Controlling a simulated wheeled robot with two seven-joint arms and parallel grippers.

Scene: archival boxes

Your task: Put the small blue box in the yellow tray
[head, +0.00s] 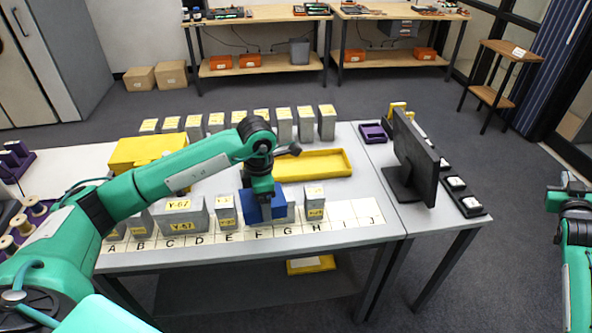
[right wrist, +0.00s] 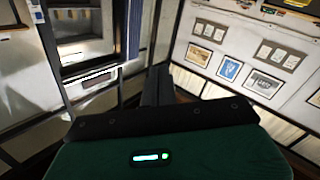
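The blue box (head: 248,206) stands on the front part of the grey table, by the labels E to G. My left gripper (head: 264,211) reaches down over it from above and covers part of it. Its fingers are hard to make out, so I cannot tell if they are closed on the box. The yellow tray (head: 315,176) lies behind and to the right of the blue box and looks empty. My right gripper (right wrist: 157,85) is away from the table, at the right edge in the head view. Its dark fingers look together and empty.
Grey boxes (head: 181,216) with yellow labels stand beside the blue box, and a row of them (head: 283,123) lines the back edge. A yellow box (head: 148,151) is at the left. A monitor (head: 414,158) and a small purple tray (head: 373,132) are at the right.

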